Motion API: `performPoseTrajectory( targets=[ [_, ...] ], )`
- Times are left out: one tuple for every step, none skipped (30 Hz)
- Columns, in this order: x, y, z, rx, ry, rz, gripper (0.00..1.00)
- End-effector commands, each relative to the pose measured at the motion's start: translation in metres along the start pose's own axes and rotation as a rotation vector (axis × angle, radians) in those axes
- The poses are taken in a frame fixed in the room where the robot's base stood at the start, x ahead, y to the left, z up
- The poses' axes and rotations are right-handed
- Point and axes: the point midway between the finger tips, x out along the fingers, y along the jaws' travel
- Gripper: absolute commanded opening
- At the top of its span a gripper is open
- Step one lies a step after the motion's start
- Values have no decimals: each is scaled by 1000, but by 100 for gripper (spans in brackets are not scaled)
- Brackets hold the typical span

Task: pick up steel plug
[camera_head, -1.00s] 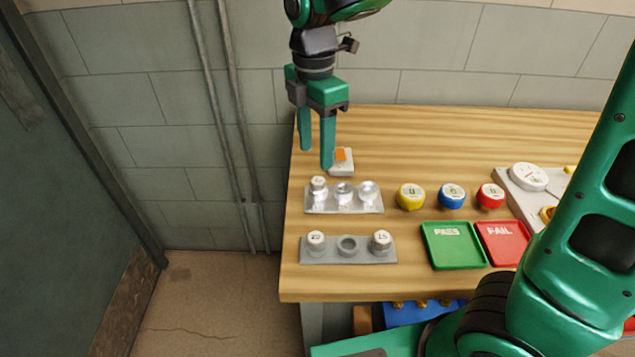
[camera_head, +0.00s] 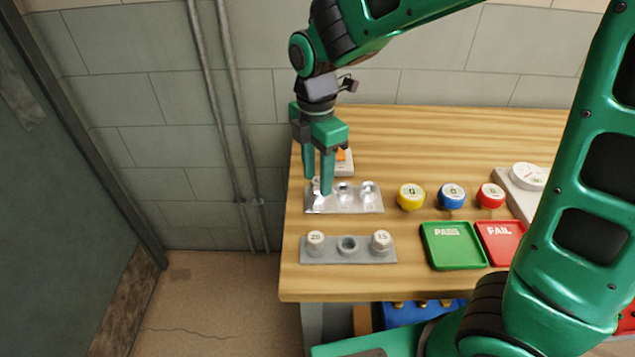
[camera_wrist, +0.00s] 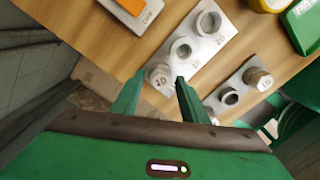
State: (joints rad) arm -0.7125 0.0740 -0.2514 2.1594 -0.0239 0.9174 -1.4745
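A silver steel plug marked 10 (camera_wrist: 160,75) stands upright at the left end of the shiny plate (camera_head: 357,207). It is partly hidden by my gripper in the head view. My gripper (camera_head: 317,187) points down over that end of the plate, open. In the wrist view its two fingertips (camera_wrist: 158,82) lie on either side of the plug, with no clear contact. Two round ring-like sockets sit further along the same plate. A grey plate (camera_head: 331,258) nearer the front holds two pale-topped plugs, marked 25 and 15, at its ends and an open ring between them.
A white box with an orange switch (camera_head: 343,164) stands just behind the plate. Yellow (camera_head: 411,197), blue (camera_head: 452,197) and red (camera_head: 490,197) caps are to the right. Green PASS (camera_head: 454,261) and red FAIL (camera_head: 497,259) trays lie in front of them.

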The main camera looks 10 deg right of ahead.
Motion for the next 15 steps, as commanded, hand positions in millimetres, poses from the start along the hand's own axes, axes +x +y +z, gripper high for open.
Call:
performPoseTrajectory(
  targets=[
    [0,0,0,0,0,0,27],
    [0,0,0,0,0,0,20],
    [0,0,0,0,0,0,10],
    [0,0,0,0,0,0,3],
    [0,0,0,0,0,0,2],
    [0,0,0,0,0,0,0],
    [0,0,0,0,0,0,0],
    [0,0,0,0,0,0,0],
    [0,0,0,0,0,0,0],
    [0,0,0,0,0,0,0],
    [0,0,0,0,0,0,0],
    [-1,0,0,0,0,1,0],
    [-1,0,0,0,0,1,0],
    [-2,0,0,0,0,1,0],
    [-3,0,0,0,0,1,0]
  ],
)
